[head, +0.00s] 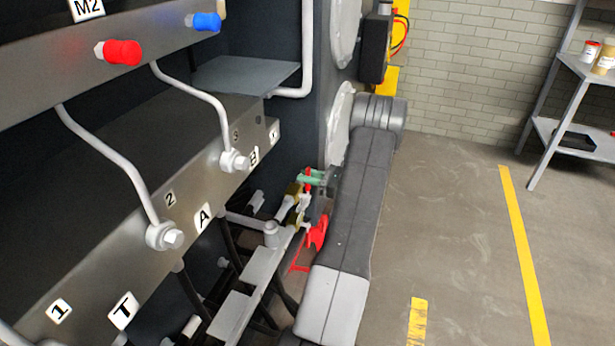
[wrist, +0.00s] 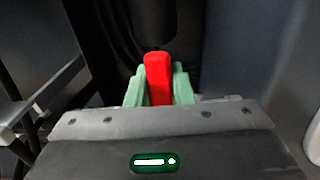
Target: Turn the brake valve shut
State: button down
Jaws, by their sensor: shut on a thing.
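The red handle of the brake valve (wrist: 158,80) stands upright between the two green fingers of my gripper (wrist: 159,90) in the wrist view. The fingers are shut on it from both sides, and its top sticks out past them. In the head view, my gripper (head: 311,179) is beside the chassis at the lower middle, with a little red showing at its fingers. A brass-coloured valve body (head: 292,191) sits just left of the fingers. My arm hides part of this area, and the handle's full angle is hard to tell.
A red part (head: 317,233) and a thin red frame (head: 299,260) sit just below my gripper. Pale pipes and a grey rail (head: 255,275) are close on the left. The chassis manifold (head: 190,225) fills the left side. The floor to the right is open, with a shelf (head: 575,135) beyond.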

jog(key=c, duration=1.3)
grip_release()
jog(key=shift+o, duration=0.2)
jog(key=v, duration=1.4)
jog(key=shift+w+a, duration=0.1)
jog(key=shift+a, duration=0.05)
jog(key=x, duration=1.4)
jog(key=shift+s, duration=0.2)
jog(key=shift+d, duration=0.2)
